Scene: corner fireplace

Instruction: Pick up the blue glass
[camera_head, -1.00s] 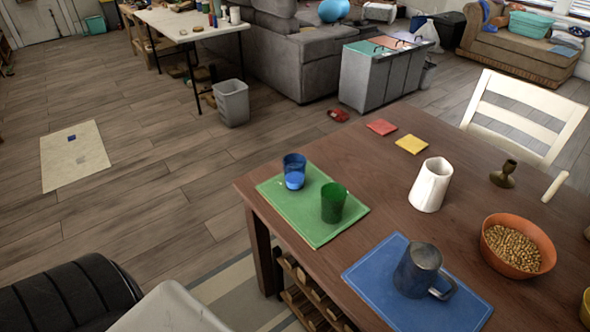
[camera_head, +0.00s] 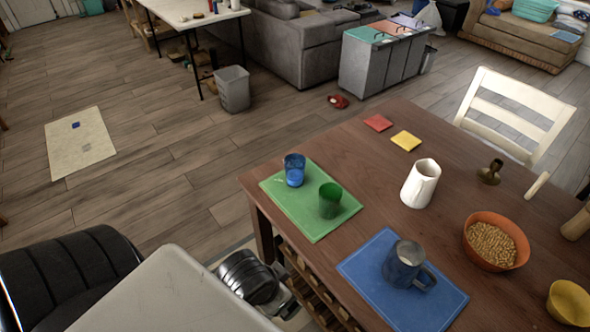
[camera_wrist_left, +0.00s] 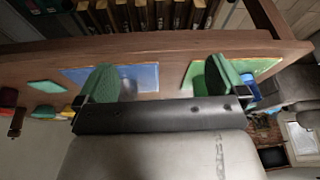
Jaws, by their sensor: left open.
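The blue glass (camera_head: 294,170) stands upright on the far part of the green mat (camera_head: 318,233), at the near-left corner of the wooden table (camera_head: 360,208). A green glass (camera_head: 330,201) stands beside it, to the right and nearer. In the head view, part of my left arm's dark end shows below the table's left edge, well short of the blue glass. In the left wrist view my left gripper (camera_wrist_left: 161,82) is open, with green finger pads apart and nothing held. A blue shape, probably the blue glass (camera_wrist_left: 249,83), shows partly hidden beside the right-hand finger. My right gripper is not in view.
A blue mat (camera_head: 440,305) with a metal mug (camera_head: 403,265) lies nearer on the table. A white pitcher (camera_head: 421,184), orange bowl (camera_head: 497,242) and yellow bowl (camera_head: 570,302) stand to the right. The floor left of the table is open.

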